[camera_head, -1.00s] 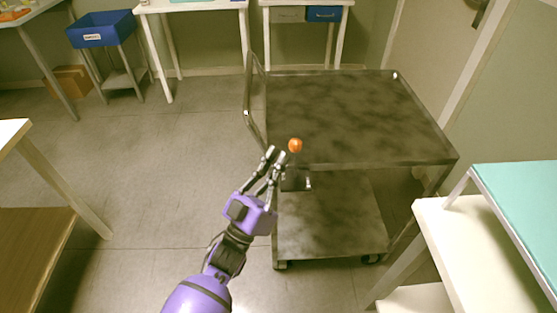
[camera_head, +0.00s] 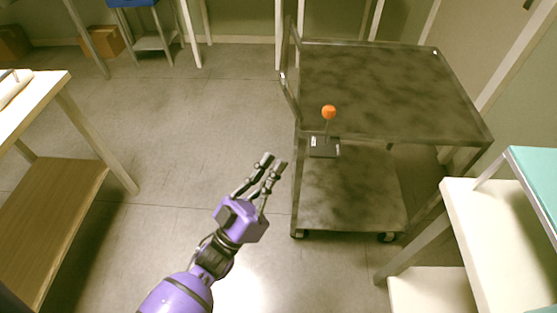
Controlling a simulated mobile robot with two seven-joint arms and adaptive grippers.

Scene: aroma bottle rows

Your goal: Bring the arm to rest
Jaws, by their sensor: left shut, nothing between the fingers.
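My left gripper (camera_head: 270,168) comes in from the bottom left on its purple arm. Its two dark fingers are close together and hold nothing. It is over bare floor, left of and in front of the metal cart (camera_head: 380,90), apart from it. An orange ball (camera_head: 329,112) on a thin stem rises from a small dark box (camera_head: 324,148) at the cart's near left edge. My right gripper does not show.
A white table with a wooden lower shelf (camera_head: 50,210) stands at the left. A white stand with a teal top (camera_head: 537,170) is at the right. Cardboard boxes (camera_head: 104,40) lie at the back left. The floor between is clear.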

